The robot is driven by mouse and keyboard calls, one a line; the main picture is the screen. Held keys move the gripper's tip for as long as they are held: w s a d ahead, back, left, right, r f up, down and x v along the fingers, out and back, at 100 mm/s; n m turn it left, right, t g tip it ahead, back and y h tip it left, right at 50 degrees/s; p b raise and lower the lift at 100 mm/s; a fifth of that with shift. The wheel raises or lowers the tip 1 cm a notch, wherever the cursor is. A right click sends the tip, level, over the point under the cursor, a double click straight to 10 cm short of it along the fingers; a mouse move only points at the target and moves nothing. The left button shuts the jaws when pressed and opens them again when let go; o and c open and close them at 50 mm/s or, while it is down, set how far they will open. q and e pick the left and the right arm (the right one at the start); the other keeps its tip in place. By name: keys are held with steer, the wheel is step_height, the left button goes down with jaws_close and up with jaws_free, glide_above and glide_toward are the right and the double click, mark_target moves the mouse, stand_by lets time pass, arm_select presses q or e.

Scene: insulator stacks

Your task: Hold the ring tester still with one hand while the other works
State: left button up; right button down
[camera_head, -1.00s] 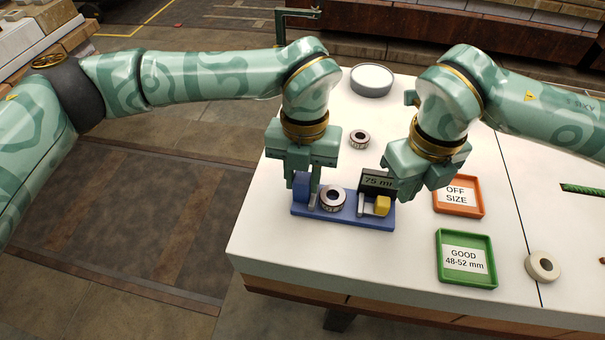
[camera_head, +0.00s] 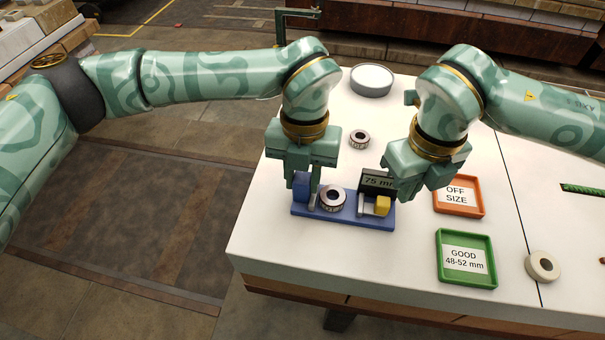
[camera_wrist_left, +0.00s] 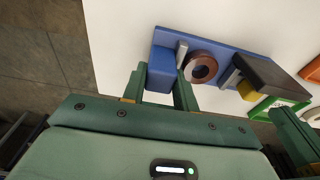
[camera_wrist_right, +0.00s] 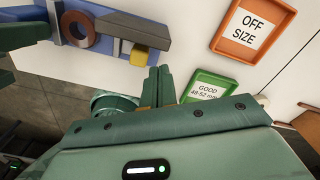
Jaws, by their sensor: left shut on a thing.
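The ring tester (camera_head: 347,217) is a blue base on the white table, with a blue block (camera_wrist_left: 160,72) at its left end. My left gripper (camera_head: 307,196) is shut on that block. A dark-rimmed ring (camera_head: 333,198) lies on the base beside a grey upright plate (camera_wrist_left: 181,53); it also shows in the right wrist view (camera_wrist_right: 77,29).
An orange OFF SIZE tray (camera_head: 458,211) and a green GOOD 48-52 mm tray (camera_head: 466,283) stand to the right. Another ring (camera_head: 359,139) lies behind the tester, and a pale ring (camera_head: 542,266) lies far right. A round grey-white object (camera_head: 371,80) stands at the back.

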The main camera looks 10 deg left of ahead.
mark_target(387, 201)
steer(key=shift+f, duration=2.6)
steer(key=shift+a, duration=1.4)
steer(key=shift+d, duration=0.15)
steer(key=shift+d+r, duration=0.1)
steer(key=shift+d, duration=0.85)
arm_select(q)
steer(key=o, duration=1.1)
steer(key=shift+o, duration=0.2)
arm_select(e)
step_height(387, 201, up, 7)
